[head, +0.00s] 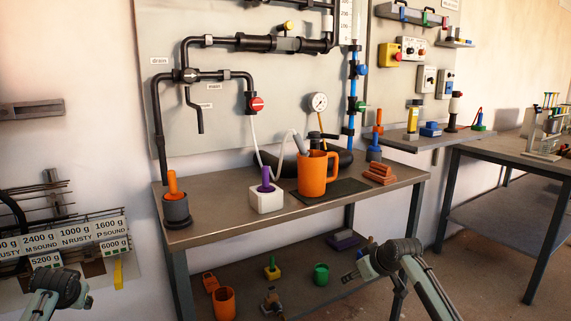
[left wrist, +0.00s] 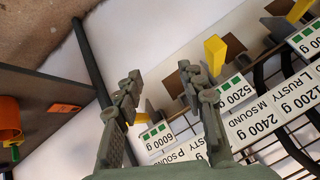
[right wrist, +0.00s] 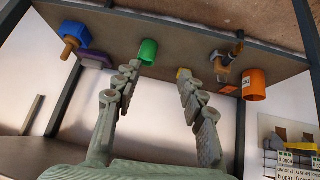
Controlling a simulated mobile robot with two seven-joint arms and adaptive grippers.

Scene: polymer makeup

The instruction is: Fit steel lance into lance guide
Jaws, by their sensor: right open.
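A short grey rod (head: 300,144) leans at the orange jug (head: 318,172) on the workbench, beside a pale hose; I cannot tell if it is the steel lance. Several dark rods lie on a wall rack (head: 60,225) at the left, above weight labels; none is clearly the lance. I cannot pick out the lance guide with certainty. My left gripper (left wrist: 160,82) is open and empty near the labelled rack. My right gripper (right wrist: 158,76) is open and empty, in front of the bench's lower shelf.
The bench top (head: 225,224) also carries a grey pot (head: 176,210), a white block (head: 266,201) and orange bars (head: 380,174). The lower shelf holds a green cup (head: 321,273) and an orange cup (head: 223,302). Pipes and a gauge (head: 318,102) stand behind the bench.

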